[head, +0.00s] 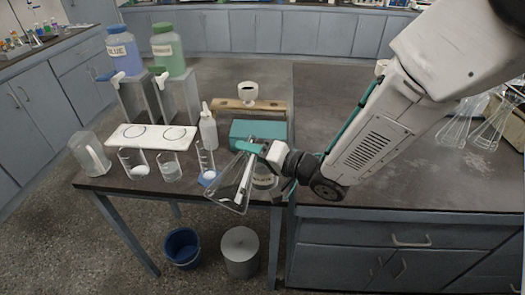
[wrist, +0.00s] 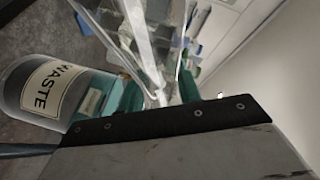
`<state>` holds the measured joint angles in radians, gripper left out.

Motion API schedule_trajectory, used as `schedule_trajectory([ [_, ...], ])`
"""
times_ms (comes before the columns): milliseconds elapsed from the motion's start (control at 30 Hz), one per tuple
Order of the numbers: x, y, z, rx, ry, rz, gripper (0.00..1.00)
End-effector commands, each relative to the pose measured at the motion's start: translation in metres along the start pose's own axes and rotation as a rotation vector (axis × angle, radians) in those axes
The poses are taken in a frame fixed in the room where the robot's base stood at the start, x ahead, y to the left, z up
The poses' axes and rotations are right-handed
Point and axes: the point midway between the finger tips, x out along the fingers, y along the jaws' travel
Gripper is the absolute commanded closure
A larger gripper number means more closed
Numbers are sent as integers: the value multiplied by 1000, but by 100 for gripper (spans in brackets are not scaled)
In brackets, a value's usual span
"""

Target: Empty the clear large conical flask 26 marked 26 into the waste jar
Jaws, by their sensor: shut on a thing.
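A clear conical flask (head: 228,192) hangs in my gripper (head: 254,148), which is shut on its neck. Its wide base points down and to the left, so it is tilted. I cannot read a number on it or tell its contents. In the wrist view the clear flask (wrist: 150,40) runs up from between the fingers (wrist: 160,98). The waste jar (head: 265,181) stands on the small table's right end, just right of the flask and partly hidden by my gripper. Its WASTE label shows clearly in the wrist view (wrist: 45,88).
A graduated cylinder (head: 206,160) and wash bottle (head: 208,128) stand left of the flask, with beakers (head: 170,167) beyond. A teal box (head: 258,130) is behind. More clear flasks (head: 490,128) stand on the right bench. A blue bucket (head: 182,247) and grey bin (head: 240,250) are below.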

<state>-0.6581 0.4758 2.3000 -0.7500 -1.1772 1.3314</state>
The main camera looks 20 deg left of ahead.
Motion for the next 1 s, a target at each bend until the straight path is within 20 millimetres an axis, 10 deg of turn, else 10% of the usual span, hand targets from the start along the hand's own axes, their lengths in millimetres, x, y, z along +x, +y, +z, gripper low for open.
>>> schedule_trajectory([
  [1000, -1, -5, -4, 135, -17, -1, 100],
])
